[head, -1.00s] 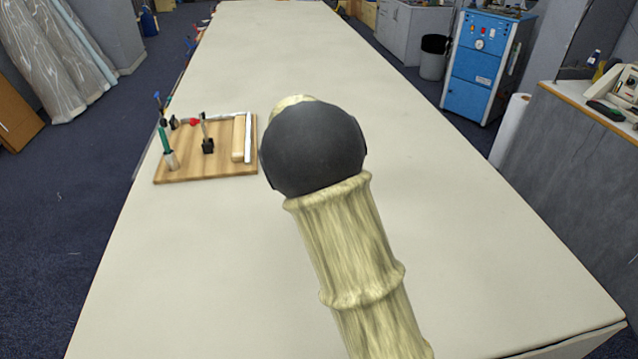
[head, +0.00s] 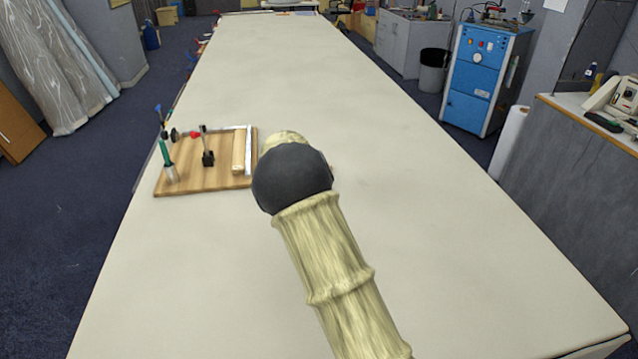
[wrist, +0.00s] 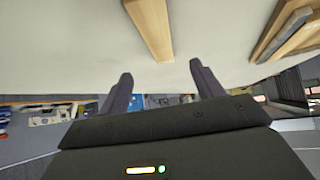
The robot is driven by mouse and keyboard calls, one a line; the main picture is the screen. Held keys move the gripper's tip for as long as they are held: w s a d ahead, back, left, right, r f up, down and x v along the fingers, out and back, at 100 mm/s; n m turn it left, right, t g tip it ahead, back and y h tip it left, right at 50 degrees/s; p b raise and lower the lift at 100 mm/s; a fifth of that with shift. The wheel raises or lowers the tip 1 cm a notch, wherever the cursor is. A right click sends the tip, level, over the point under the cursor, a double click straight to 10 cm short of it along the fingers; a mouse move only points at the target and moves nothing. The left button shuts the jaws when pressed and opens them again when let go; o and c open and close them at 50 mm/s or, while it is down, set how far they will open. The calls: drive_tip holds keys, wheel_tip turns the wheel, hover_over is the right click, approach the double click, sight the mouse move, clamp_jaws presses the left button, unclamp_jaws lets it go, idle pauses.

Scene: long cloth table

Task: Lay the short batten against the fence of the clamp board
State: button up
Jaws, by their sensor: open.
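The clamp board (head: 208,179) lies on the left side of the table in the head view, with a pale metal fence (head: 249,152) along its right and far edges. A light wooden strip (head: 238,153) lies on the board beside the fence. In the wrist view the board (wrist: 268,42) is partly visible at the upper right. A wooden batten (wrist: 151,28) lies on the table off the board, cut by the upper edge; my arm hides it in the head view. My gripper (wrist: 157,70) is open and empty, the batten's near end just beyond its fingers.
A green-handled clamp (head: 167,155) and a dark clamp with a red tip (head: 207,148) stand on the board. The cloth table (head: 460,250) is clear to the right and far beyond. A blue cabinet (head: 480,80) stands on the floor at right.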

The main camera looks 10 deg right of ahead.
drive_tip(key=p+x, duration=0.1)
drive_tip(key=x, duration=0.4)
drive_tip(key=shift+w, duration=0.1)
drive_tip(key=shift+f, duration=0.15)
drive_tip(key=shift+w+d+f, duration=0.1)
drive_tip(key=shift+p+x, duration=0.75)
drive_tip(key=shift+x, duration=1.7)
drive_tip(key=shift+f, duration=0.15)
drive_tip(key=c, duration=1.2)
wheel_tip(320, 180, up, 10)
drive_tip(key=b, duration=0.1)
